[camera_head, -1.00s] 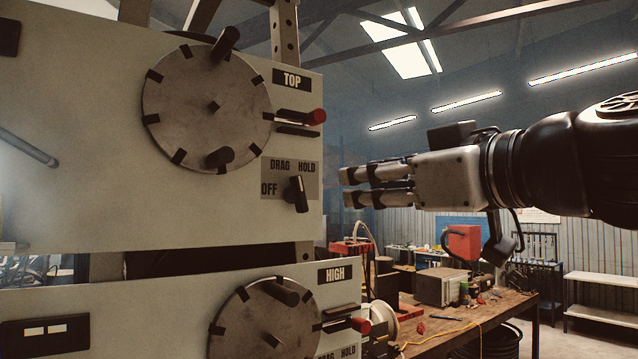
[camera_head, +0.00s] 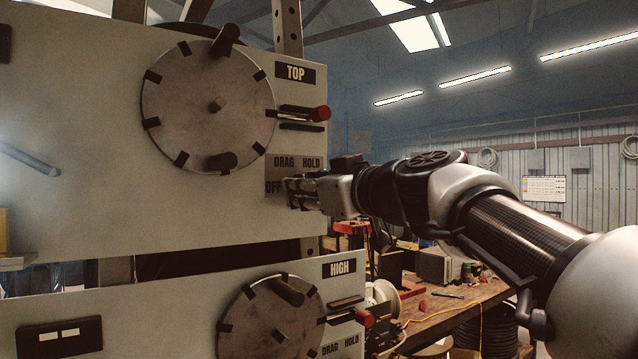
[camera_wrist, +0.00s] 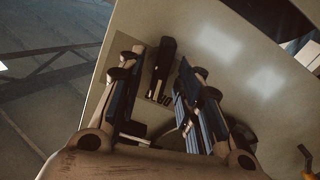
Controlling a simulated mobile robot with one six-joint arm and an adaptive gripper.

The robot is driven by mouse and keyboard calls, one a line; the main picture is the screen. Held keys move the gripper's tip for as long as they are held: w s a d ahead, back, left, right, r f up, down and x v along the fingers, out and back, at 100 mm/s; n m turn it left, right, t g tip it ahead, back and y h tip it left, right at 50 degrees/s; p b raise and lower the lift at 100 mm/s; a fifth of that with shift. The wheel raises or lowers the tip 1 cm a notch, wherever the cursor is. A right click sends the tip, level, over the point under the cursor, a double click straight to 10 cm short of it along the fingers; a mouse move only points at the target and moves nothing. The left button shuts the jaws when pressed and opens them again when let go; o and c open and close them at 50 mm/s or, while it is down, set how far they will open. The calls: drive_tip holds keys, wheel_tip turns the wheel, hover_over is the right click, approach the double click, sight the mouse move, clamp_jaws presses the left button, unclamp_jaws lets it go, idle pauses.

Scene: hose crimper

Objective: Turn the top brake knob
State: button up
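The top brake knob is a black bar handle on the DRAG/HOLD/OFF plate (camera_head: 281,172) below the TOP label (camera_head: 295,73). In the head view my gripper (camera_head: 299,192) covers it, so its setting cannot be read there. The fingers are spread, with a gap visible on both sides of the knob. I cannot see any contact with it.
A large notched disc (camera_head: 207,105) with handles is left of my gripper. A red-tipped lever (camera_head: 318,113) juts out just above. A workbench (camera_head: 440,325) stands behind at right.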

clamp_jaws()
idle(0.5)
